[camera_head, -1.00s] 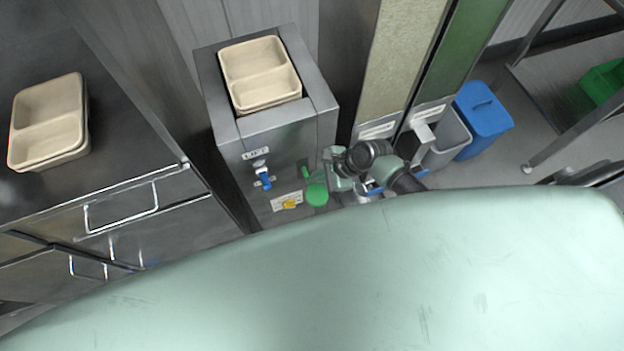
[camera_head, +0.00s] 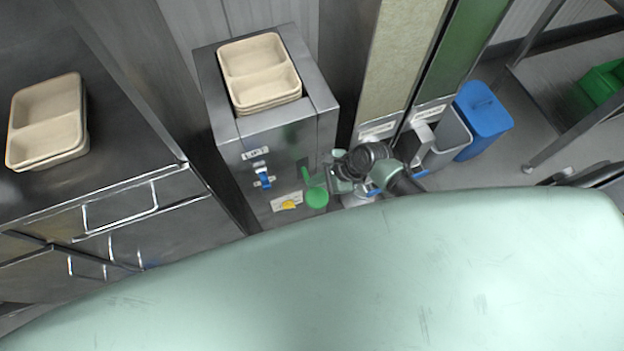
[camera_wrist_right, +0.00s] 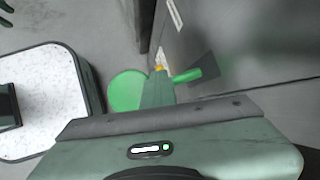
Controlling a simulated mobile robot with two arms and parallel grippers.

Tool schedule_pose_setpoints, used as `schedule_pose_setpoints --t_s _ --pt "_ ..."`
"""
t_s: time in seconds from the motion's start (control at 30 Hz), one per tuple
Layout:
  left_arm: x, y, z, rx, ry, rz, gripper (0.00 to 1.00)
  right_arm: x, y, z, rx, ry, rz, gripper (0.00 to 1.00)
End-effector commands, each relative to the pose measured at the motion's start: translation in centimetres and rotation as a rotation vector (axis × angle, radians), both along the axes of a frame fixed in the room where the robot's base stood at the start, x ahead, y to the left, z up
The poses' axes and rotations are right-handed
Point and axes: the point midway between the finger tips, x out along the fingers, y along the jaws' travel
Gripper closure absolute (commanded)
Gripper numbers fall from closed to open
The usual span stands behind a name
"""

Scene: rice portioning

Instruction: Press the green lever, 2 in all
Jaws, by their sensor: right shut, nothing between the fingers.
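The green lever (camera_head: 317,197) sticks out of the front of the steel dispenser (camera_head: 235,160), with a round paddle at its lower end. In the right wrist view its green disc (camera_wrist_right: 127,90) shows left of the fingers and a green stem (camera_wrist_right: 187,76) shows right of them. My right gripper (camera_head: 322,181) is shut and empty, right at the lever in the head view. In the right wrist view its shut fingers (camera_wrist_right: 158,78) overlap the lever; I cannot tell whether they touch it. My left gripper is not in view.
Stacked beige trays (camera_head: 262,75) sit on top of the dispenser, and more trays (camera_head: 47,120) lie on the left counter. A blue knob (camera_head: 264,178) is on the dispenser front, left of the lever. A blue bin (camera_head: 483,120) stands at right.

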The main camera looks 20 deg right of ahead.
Motion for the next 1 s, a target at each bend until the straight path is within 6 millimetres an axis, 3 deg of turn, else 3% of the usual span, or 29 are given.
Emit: schedule_pose_setpoints --t_s 1.0 --pt "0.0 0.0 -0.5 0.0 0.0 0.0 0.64 -0.6 0.0 -1.4 -0.001 0.005 0.001 1.0"
